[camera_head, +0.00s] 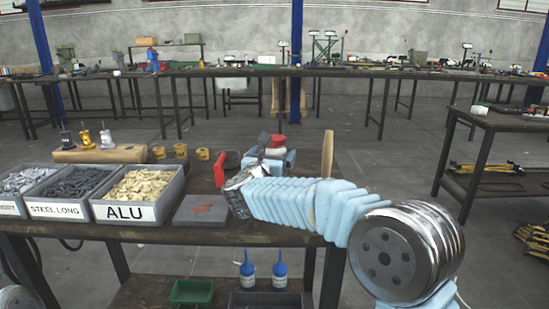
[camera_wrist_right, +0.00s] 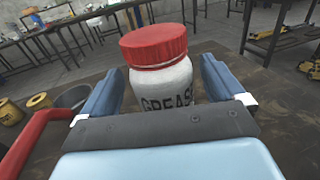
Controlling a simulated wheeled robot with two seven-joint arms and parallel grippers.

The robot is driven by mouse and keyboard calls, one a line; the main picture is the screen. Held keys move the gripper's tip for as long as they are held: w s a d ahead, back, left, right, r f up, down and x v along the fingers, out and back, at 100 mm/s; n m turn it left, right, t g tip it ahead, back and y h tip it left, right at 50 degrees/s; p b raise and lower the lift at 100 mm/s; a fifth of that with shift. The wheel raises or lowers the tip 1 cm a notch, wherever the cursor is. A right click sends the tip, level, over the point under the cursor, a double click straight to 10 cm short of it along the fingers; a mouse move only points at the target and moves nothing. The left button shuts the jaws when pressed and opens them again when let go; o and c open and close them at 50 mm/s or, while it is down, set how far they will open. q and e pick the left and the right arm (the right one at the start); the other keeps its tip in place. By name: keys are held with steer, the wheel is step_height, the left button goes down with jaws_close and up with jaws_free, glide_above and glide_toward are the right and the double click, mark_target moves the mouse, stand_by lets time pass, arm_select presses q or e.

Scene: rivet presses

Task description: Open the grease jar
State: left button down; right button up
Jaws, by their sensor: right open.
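The grease jar is a white jar (camera_wrist_right: 162,86) with a red lid (camera_wrist_right: 153,46) on it, upright on the table in the right wrist view. Its label reads "GREAS", partly hidden by my gripper. My right gripper (camera_wrist_right: 160,85) is open, with one blue finger on each side of the jar and gaps to both sides. My left gripper is not in view.
Beside the gripper stands a red-handled thing (camera_head: 220,168). Left on the table are bins of rivets, such as the ALU bin (camera_head: 127,212), a grey tray (camera_head: 200,209), yellow rolls (camera_head: 181,150) and a wooden block (camera_head: 98,155). A wooden handle (camera_head: 328,154) stands to the right.

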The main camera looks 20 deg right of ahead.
steer(key=shift+x, duration=1.55)
steer(key=shift+s, duration=0.1)
steer(key=c, duration=1.3)
steer(key=shift+r, duration=0.15)
